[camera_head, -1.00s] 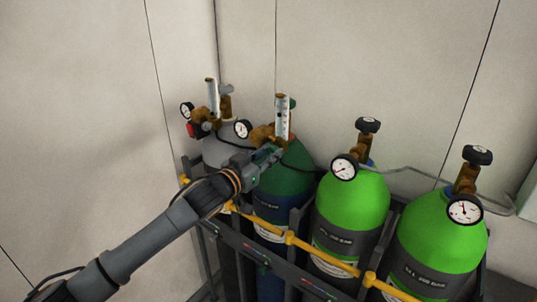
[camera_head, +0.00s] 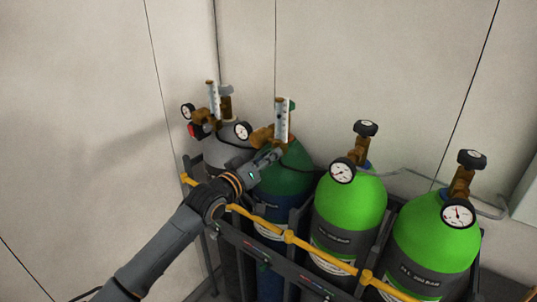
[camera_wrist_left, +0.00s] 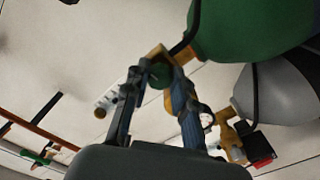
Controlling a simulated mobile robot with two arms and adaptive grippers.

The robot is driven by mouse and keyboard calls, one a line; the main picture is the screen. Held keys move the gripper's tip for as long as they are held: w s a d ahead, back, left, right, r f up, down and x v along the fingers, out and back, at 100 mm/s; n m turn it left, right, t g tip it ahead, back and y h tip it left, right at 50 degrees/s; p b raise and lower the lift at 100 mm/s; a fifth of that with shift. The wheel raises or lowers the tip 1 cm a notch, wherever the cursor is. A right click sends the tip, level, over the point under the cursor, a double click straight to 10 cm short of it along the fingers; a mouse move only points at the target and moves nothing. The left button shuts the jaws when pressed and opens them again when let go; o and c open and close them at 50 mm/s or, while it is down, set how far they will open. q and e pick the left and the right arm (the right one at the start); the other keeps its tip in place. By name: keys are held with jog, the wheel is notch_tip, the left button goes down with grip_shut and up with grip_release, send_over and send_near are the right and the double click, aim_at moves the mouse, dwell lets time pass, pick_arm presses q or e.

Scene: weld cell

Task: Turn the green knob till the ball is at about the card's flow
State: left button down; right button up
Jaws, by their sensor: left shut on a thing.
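My left gripper (camera_head: 275,153) is at the brass regulator (camera_head: 262,136) on the dark green cylinder (camera_head: 288,172), below the clear flow tube (camera_head: 282,118). In the left wrist view the green knob (camera_wrist_left: 161,73) sits between the two fingers, which are shut on it. The flow tube also shows there, tilted, left of the fingers (camera_wrist_left: 106,101). A small dark spot in the tube may be the ball; its height against the scale is too small to read. I see no card. My right gripper is not in view.
A grey cylinder (camera_head: 228,150) with its own gauge and flow tube (camera_head: 213,100) stands just left. Two bright green cylinders (camera_head: 350,205) (camera_head: 440,235) stand right. A yellow rail (camera_head: 325,257) runs along the rack's front. The wall is close behind.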

pick_arm(q)
jog(key=shift+n, duration=0.4)
jog(key=c, duration=1.4)
grip_release()
jog(key=v, duration=1.2)
